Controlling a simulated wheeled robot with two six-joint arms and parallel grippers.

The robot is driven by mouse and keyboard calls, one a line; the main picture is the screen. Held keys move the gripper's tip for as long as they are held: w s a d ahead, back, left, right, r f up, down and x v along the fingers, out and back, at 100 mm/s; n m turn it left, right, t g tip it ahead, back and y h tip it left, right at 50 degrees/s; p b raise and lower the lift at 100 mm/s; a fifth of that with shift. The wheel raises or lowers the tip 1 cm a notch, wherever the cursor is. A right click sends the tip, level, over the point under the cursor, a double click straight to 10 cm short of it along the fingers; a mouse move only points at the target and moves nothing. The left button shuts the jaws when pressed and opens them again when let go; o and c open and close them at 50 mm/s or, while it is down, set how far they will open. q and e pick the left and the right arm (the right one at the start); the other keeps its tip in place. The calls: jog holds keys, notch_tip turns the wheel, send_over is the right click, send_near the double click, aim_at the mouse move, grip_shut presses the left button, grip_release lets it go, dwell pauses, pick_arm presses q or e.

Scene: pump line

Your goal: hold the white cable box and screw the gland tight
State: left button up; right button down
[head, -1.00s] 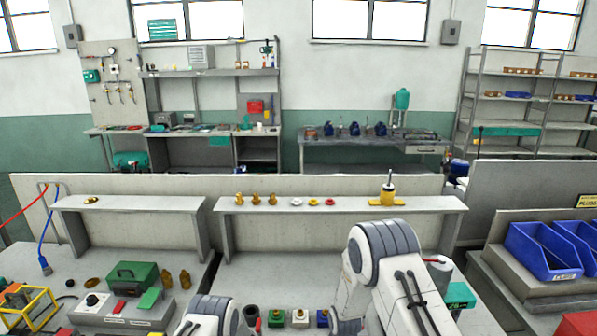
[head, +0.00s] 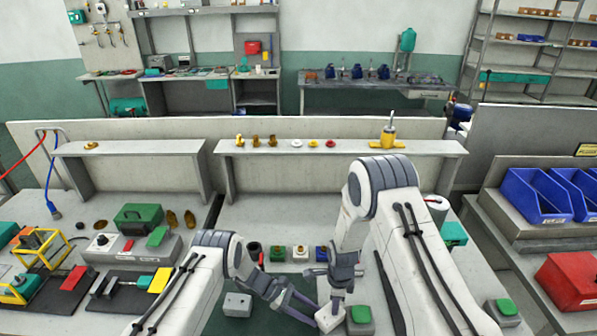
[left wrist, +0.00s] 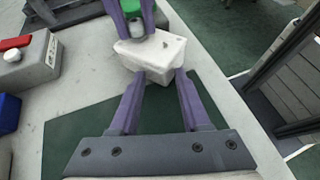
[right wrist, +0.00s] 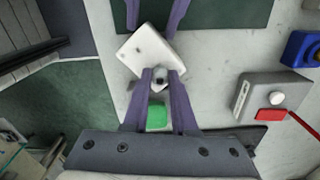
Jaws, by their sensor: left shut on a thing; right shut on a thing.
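The white cable box (head: 329,318) is at the front edge of the work area, between my two grippers; it also shows in the left wrist view (left wrist: 160,50) and the right wrist view (right wrist: 148,50). My left gripper (left wrist: 160,76) is shut on the box, one finger on each side. The gland (right wrist: 160,76), a small grey piece, sits at one side of the box. My right gripper (right wrist: 160,72) is shut on the gland. Whether the gland is fully seated cannot be told.
A green-topped grey block (head: 361,316) stands close to the right gripper. Blue bins (head: 535,195) are at right.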

pick_arm(q)
jog(key=shift+d, duration=0.15)
pick_arm(e)
jog(key=m, duration=1.3)
jog(key=shift+f, duration=0.1)
jog(key=c, duration=0.8)
grip_release()
pick_arm(q)
jog(key=shift+r, duration=0.1)
pick_arm(e)
jog(key=shift+r, duration=2.05)
jog(key=shift+f, duration=0.15)
